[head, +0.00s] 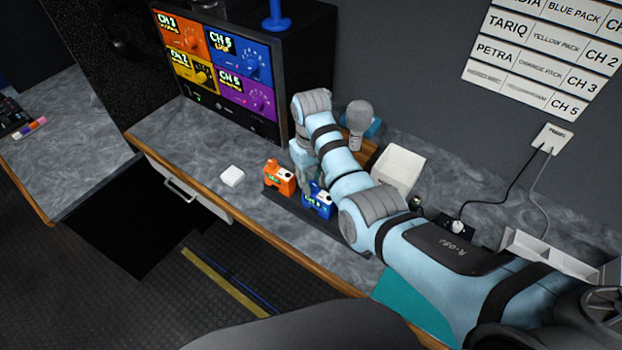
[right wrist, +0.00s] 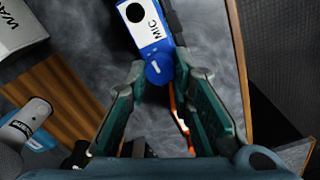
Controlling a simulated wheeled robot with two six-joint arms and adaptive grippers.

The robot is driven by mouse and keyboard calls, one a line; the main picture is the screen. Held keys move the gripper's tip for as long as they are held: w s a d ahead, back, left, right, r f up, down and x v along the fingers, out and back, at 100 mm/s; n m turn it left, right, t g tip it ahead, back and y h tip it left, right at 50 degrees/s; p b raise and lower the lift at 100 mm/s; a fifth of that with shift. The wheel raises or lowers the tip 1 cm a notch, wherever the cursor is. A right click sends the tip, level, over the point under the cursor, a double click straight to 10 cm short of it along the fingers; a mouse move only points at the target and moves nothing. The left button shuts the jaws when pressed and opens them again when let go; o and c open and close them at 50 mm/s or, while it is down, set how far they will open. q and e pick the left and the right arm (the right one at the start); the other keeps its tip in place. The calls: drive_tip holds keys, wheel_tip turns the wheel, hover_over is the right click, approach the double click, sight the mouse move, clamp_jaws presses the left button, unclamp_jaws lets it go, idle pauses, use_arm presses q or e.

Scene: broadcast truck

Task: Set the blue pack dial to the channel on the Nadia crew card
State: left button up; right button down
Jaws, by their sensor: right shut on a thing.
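The blue pack (head: 318,201) stands on a dark tray on the counter. In the right wrist view it shows at the top with a white MIC label, and its round blue dial (right wrist: 158,72) faces me. My right gripper (right wrist: 160,70) is shut on the dial, one finger each side. In the head view my right arm partly hides it. The crew card (head: 548,45) hangs on the wall; its top row ends in "DIA", BLUE PACK and CH, with the number cut off. The monitor (head: 222,70) shows a blue quadrant whose channel digit I cannot read surely. My left gripper is out of view.
An orange pack (head: 279,178) stands just left of the blue pack. A white block (head: 232,176) lies further left. A microphone (head: 359,118) and an open white box (head: 398,168) stand behind my arm.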

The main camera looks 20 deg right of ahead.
drive_tip(key=shift+m, duration=1)
drive_tip(key=c, duration=1.5)
unclamp_jaws()
drive_tip(key=shift+o, duration=0.5)
